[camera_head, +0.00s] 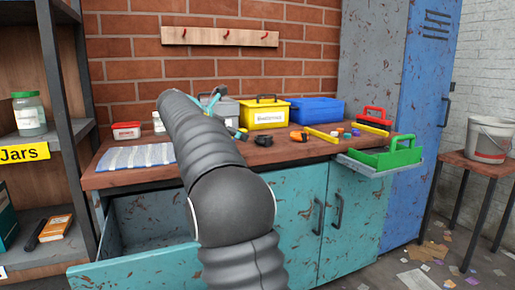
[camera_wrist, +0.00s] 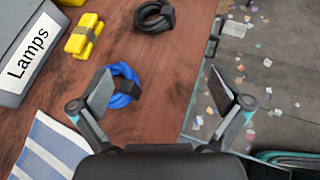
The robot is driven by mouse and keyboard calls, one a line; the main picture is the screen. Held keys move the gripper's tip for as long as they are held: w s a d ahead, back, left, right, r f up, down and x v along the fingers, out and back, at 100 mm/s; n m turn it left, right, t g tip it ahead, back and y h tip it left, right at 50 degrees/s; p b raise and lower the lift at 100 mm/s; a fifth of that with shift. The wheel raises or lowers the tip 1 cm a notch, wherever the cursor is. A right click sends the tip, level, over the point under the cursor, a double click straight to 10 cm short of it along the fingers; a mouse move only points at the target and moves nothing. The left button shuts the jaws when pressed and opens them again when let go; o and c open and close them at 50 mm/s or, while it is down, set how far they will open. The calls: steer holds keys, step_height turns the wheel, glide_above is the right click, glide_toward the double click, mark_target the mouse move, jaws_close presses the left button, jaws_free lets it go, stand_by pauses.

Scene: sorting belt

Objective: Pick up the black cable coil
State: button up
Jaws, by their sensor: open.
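The black cable coil (camera_wrist: 153,16) lies on the wooden bench top at the top of the wrist view, partly near the bench edge. In the head view the black coil (camera_head: 263,140) lies on the bench in front of the yellow bin. My gripper (camera_wrist: 163,92) is open with nothing between its fingers, above the bench and its edge. The coil is beyond the fingertips, apart from them. A blue cable coil (camera_wrist: 124,88) lies beside and partly behind the left finger. In the head view my arm hides most of my gripper.
A grey bin labelled Lamps (camera_wrist: 22,60) and a yellow bundle (camera_wrist: 84,36) are at left. A striped cloth (camera_wrist: 48,150) lies lower left. A yellow bin (camera_head: 264,115), blue bin (camera_head: 315,110) and green tray (camera_head: 388,156) stand right of my arm. The bench edge drops to a littered floor.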

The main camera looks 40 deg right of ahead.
mark_target(260, 137)
steer(key=d, duration=0.1)
steer(key=w, duration=0.1)
steer(key=w+d+n+h, duration=0.1)
steer(key=shift+d+f+g, duration=0.25)
steer(key=shift+d+g, duration=0.05)
steer(key=shift+g, duration=0.1)
steer(key=b+x, duration=0.2)
steer(key=x, duration=1.1)
steer(key=shift+w+d+b, duration=0.2)
steer(key=shift+d+b, duration=0.1)
steer(key=shift+b, duration=0.05)
steer(key=c, duration=1.3)
